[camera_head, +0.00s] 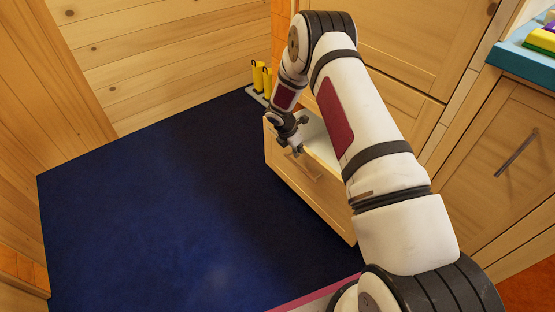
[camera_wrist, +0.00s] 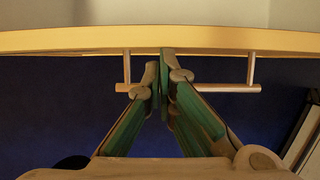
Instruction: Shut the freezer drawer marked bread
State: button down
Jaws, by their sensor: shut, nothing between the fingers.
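A pale wooden drawer (camera_head: 325,200) stands pulled out low in the wooden cabinet front, with part of its light interior showing. No bread marking can be read on it. My gripper (camera_head: 294,150) is at the top of the drawer front, near its handle. In the wrist view, the drawer's front edge (camera_wrist: 60,40) runs across the top and the bar handle (camera_wrist: 228,88) lies below it. My gripper (camera_wrist: 163,65) is shut and empty, its fingertips at the front edge and overlapping the handle in the picture. Contact cannot be told. My arm hides the drawer's right part.
Yellow boots (camera_head: 258,75) stand on a tray by the back wall, beyond the drawer. The dark blue floor (camera_head: 150,210) left of the drawer is clear. A closed cabinet door (camera_head: 505,165) under a blue counter (camera_head: 525,62) is at the right.

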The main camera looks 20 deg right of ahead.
jog(key=w+d+b, duration=0.1)
jog(key=w+d, duration=0.3)
jog(key=d, duration=0.9)
jog(key=shift+w, duration=0.1)
